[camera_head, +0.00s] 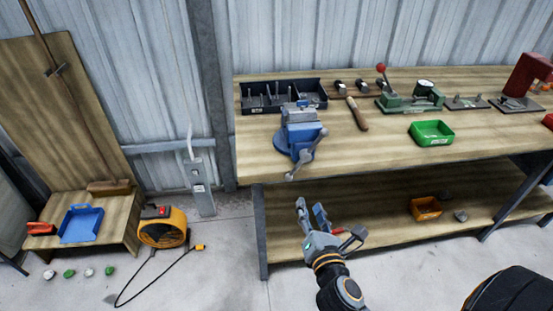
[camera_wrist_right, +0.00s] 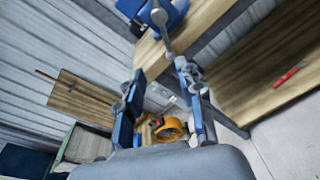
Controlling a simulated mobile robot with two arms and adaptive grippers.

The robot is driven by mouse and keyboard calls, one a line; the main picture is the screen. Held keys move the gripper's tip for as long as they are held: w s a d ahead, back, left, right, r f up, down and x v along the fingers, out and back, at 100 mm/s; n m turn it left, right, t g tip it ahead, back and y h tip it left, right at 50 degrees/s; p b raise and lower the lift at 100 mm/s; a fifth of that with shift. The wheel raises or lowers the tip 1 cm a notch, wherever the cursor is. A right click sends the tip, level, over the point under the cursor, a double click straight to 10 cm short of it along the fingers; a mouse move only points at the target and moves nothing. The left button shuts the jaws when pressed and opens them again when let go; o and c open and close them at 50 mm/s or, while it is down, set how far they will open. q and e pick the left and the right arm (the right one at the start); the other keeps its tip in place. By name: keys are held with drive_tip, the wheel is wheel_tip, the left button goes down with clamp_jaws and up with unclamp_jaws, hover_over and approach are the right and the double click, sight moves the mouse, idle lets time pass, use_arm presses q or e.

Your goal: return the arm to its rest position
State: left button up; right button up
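My right gripper (camera_head: 310,207) is in front of the workbench (camera_head: 375,143), near the left end of its lower shelf (camera_head: 385,215). Its two fingers point up and stand apart, with nothing between them. In the right wrist view the gripper (camera_wrist_right: 158,95) also shows both fingers spread and empty. The blue vise (camera_head: 300,133) is on the bench top, above the gripper in the head view. My left gripper does not show in either view.
A dark divided tray (camera_head: 283,96), a green bin (camera_head: 431,132) and a green press (camera_head: 410,98) stand on the bench. An orange bin (camera_head: 426,208) is on the lower shelf. A yellow reel (camera_head: 163,228) with its cable lies on the floor at left. Floor between is clear.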

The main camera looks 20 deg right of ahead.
drive_tip(key=s+a+f+n+g+y, duration=0.1)
drive_tip(key=s+a+f+n+y, duration=0.1)
drive_tip(key=f+n, duration=0.75)
drive_tip(key=s+a+f+n+g+y, duration=0.1)
drive_tip(key=s+a+f+n+g, duration=0.15)
drive_tip(key=f+n, duration=0.7)
drive_tip(key=s+a+f+n+g+y, duration=0.1)
drive_tip(key=a+f+n+y, duration=0.15)
drive_tip(key=f+n, duration=0.7)
drive_tip(key=s+d+f+n+g, duration=0.2)
drive_tip(key=s+f+n+g, duration=0.3)
drive_tip(key=s+f+n, duration=0.4)
drive_tip(key=s+d+f+n+g, duration=0.1)
drive_tip(key=s+f+n+g, duration=0.4)
drive_tip(key=s+f+n, duration=0.5)
drive_tip(key=s+f+h, duration=0.1)
drive_tip(key=s+f, duration=0.4)
drive_tip(key=s, duration=0.6)
drive_tip(key=shift+s+d+f, duration=0.15)
drive_tip(key=shift+s+d, duration=0.1)
drive_tip(key=shift+d, duration=0.1)
drive_tip(key=shift+g, duration=0.25)
